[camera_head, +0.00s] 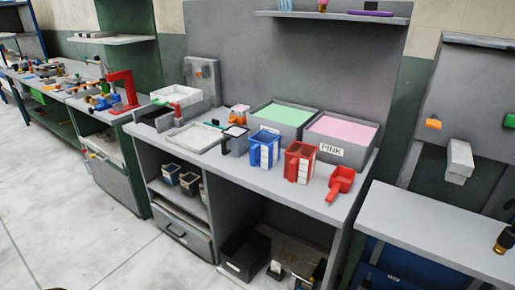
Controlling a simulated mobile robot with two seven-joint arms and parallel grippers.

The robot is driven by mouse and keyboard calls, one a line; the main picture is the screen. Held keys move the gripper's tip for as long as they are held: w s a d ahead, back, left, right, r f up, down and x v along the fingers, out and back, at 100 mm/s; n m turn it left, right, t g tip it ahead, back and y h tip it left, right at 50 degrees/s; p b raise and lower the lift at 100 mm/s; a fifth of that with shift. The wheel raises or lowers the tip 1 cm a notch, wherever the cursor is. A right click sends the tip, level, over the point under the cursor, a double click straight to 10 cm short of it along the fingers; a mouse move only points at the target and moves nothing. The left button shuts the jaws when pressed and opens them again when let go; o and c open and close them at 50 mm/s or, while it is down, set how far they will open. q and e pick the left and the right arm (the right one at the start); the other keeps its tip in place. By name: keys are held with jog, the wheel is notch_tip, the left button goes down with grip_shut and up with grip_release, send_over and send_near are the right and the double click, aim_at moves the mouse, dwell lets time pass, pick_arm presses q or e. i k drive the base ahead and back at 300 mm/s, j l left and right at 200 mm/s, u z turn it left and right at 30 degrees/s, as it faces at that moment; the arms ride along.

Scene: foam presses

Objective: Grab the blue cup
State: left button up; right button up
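The blue cup (264,149) stands upright on the grey workbench (223,167), near its front edge. It is a squarish blue container with a white label strip on its front. A similar red cup (299,163) stands just to its right. A darker cup (235,141) stands to its left. Neither of my grippers shows in the head view, so nothing is seen touching the blue cup.
Behind the cups are bins with green (286,114) and pink (343,131) contents. A red scoop (340,183) lies right of the red cup. A white tray (195,137) lies left. Open shelves are below; another bench (430,220) stands right.

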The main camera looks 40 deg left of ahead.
aim_at(264, 146)
jog(key=i+j, duration=0.15)
jog(key=j, duration=0.4)
jog(key=i+j, duration=0.1)
jog(key=j, duration=0.45)
jog(key=i+j+z, duration=0.1)
jog(key=j, duration=0.45)
jog(key=i+j, duration=0.15)
jog(key=j, duration=0.45)
jog(key=i+j, duration=0.1)
jog(key=j, duration=0.45)
jog(key=z, duration=0.05)
